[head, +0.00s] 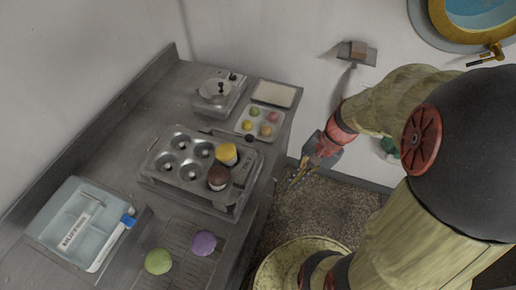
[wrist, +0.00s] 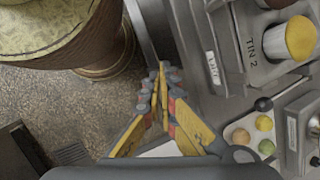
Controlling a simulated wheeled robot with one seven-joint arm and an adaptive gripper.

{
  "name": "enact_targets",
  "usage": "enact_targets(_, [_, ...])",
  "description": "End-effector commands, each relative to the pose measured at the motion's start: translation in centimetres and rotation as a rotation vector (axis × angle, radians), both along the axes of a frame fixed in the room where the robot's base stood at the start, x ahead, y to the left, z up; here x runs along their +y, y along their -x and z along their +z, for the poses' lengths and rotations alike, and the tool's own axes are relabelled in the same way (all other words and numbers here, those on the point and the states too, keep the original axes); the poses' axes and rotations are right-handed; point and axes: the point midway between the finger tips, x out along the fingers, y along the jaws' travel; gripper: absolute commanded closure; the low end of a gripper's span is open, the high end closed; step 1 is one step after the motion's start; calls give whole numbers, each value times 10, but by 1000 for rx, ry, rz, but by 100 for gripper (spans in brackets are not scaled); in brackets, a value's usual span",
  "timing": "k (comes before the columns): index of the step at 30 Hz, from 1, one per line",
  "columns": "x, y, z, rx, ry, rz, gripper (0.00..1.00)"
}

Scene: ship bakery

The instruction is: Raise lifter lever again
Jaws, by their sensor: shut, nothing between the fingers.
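The lifter lever is a thin rod with a black ball knob (head: 249,138), at the far edge of the tin lifter in the head view. The knob also shows in the wrist view (wrist: 263,104); the rod's tilt is hard to tell. The metal tin (head: 170,162) sits on the lifter, with a yellow-topped cake (head: 227,153) and a brown-topped cake (head: 218,177) in its cups. My gripper (head: 292,184) is shut and empty, off the counter's right edge, apart from the lever. Its fingertips meet in the wrist view (wrist: 161,68), left of the knob.
A tray of coloured rounds (head: 244,124) and a small device with black knobs (head: 213,102) stand beyond the lifter. A pale organiser (head: 60,215) is at left; green (head: 158,261) and purple (head: 204,242) rounds lie in front. Open floor (head: 325,212) lies right of the counter.

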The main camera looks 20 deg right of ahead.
Motion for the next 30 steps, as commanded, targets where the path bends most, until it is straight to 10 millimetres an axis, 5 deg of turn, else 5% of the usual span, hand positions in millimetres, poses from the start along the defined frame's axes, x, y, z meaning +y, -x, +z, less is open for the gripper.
enact_targets(8, [-7, -29, -45, 122, -324, -464, 100])
enact_targets(13, [-16, -63, -60, 186, -543, -766, 100])
enact_targets(22, [-34, -130, -36, 218, -815, -1092, 100])
enact_targets(30, [-35, -138, -27, 268, -879, -1167, 100])
